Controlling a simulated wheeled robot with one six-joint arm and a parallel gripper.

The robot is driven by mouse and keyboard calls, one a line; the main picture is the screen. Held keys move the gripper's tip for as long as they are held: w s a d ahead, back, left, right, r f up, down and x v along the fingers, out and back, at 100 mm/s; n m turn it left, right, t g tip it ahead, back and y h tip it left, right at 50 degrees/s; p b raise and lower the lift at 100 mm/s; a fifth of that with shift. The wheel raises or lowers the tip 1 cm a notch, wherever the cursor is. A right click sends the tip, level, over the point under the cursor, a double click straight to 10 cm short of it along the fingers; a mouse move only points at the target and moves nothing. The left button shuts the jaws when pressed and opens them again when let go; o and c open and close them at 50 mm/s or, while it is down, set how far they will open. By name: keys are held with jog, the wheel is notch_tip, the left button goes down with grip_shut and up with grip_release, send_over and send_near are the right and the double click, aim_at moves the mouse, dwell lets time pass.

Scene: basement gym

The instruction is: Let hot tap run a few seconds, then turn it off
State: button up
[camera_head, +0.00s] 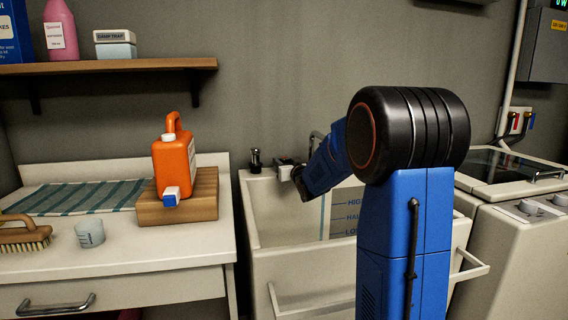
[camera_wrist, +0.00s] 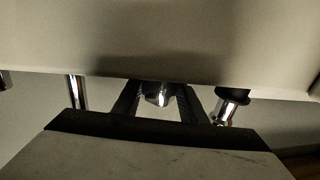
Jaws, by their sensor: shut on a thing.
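A pale utility sink (camera_head: 268,207) stands in the middle of the head view. A tap handle with a dark top (camera_head: 255,161) stands on its back left rim, left of my gripper (camera_head: 286,168). A chrome spout (camera_head: 317,137) shows partly behind my arm. In the wrist view, my gripper (camera_wrist: 158,98) has its dark fingers on either side of a chrome tap handle (camera_wrist: 158,92) and is shut on it. A dark-and-chrome handle (camera_wrist: 229,106) is to its right and a chrome post (camera_wrist: 77,93) to its left. Hot or cold marks and any running water cannot be made out.
A counter (camera_head: 190,252) at left holds an orange jug (camera_head: 173,160) on a wooden block (camera_head: 200,205), a brush (camera_head: 22,234) and a cup (camera_head: 90,234). A shelf (camera_head: 120,66) hangs above. A washing machine (camera_head: 520,245) stands at right. My arm hides part of the sink.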

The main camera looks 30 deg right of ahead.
jog(key=shift+n+y, duration=0.8)
jog(key=shift+y, duration=0.5)
jog(key=o, duration=1.1)
jog(key=shift+c, duration=0.2)
jog(key=s, duration=1.7)
jog(key=shift+s, duration=0.25)
